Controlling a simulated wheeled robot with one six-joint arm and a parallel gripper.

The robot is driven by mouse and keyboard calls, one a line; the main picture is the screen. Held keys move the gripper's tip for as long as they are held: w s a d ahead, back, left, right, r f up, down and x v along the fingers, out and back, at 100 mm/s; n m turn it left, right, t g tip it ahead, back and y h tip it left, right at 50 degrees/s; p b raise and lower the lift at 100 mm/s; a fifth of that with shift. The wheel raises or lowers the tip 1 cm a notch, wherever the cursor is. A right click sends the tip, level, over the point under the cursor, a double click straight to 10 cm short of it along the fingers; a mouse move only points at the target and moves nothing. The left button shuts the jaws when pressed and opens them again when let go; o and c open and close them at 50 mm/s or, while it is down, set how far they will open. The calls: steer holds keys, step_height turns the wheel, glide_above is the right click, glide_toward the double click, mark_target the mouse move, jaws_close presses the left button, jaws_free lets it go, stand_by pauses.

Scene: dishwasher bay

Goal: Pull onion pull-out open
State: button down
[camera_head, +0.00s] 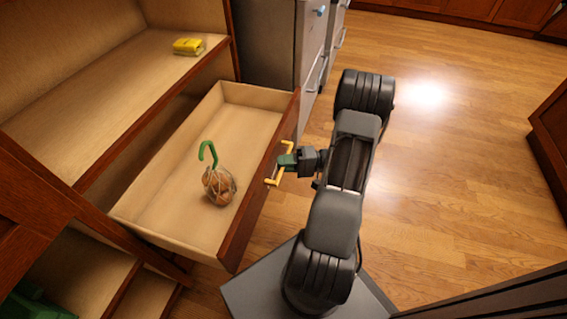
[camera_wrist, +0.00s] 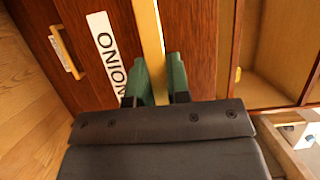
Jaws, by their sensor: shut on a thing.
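The onion pull-out (camera_head: 265,180) is a wooden drawer with a dark red-brown front, standing well out from its cabinet in the head view. A netted bag of onions (camera_head: 218,186) with a green loop lies inside it. My gripper (camera_head: 284,161) is at the drawer's yellow handle (camera_head: 270,182). In the wrist view, my gripper's green fingers (camera_wrist: 160,75) are on both sides of the yellow handle (camera_wrist: 149,35), shut on it. A white label (camera_wrist: 106,50) reading "ONION" is on the front beside them.
A yellow packet (camera_head: 188,46) lies on the shelf above. Grey appliances (camera_head: 290,50) stand behind the drawer. Another yellow handle (camera_wrist: 67,52) shows in the wrist view. The wooden floor (camera_head: 440,170) to the right is clear.

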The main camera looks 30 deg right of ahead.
steer(key=c, duration=1.1)
jaws_free()
steer(key=shift+d, duration=0.1)
steer(key=p+v, duration=0.2)
steer(key=v, duration=1.1)
steer(key=shift+s+d+p, duration=0.25)
steer(key=shift+s+p, duration=0.05)
steer(key=a+r+n+g+h+p, duration=0.1)
steer(key=a+r+h+p, duration=0.4)
steer(key=r, duration=1.1)
steer(key=a+r+n+g+h+p, duration=0.2)
steer(key=a+r+h+p, duration=0.3)
steer(key=a+r+p, duration=0.7)
steer(key=a+r+n+g+h+p, duration=0.2)
steer(key=a+r+h+p, duration=0.3)
steer(key=r+p, duration=0.9)
steer(key=shift+a+r+n+h, duration=0.15)
steer(key=shift+a+r, duration=0.4)
steer(key=shift+r, duration=0.45)
steer(key=shift+a+r+n+h, duration=0.1)
steer(key=shift+a+r+n, duration=0.1)
steer(key=shift+a+r, duration=0.6)
steer(key=shift+a+r+n+h, duration=0.15)
steer(key=shift+a+r, duration=0.2)
steer(key=shift+r, duration=0.9)
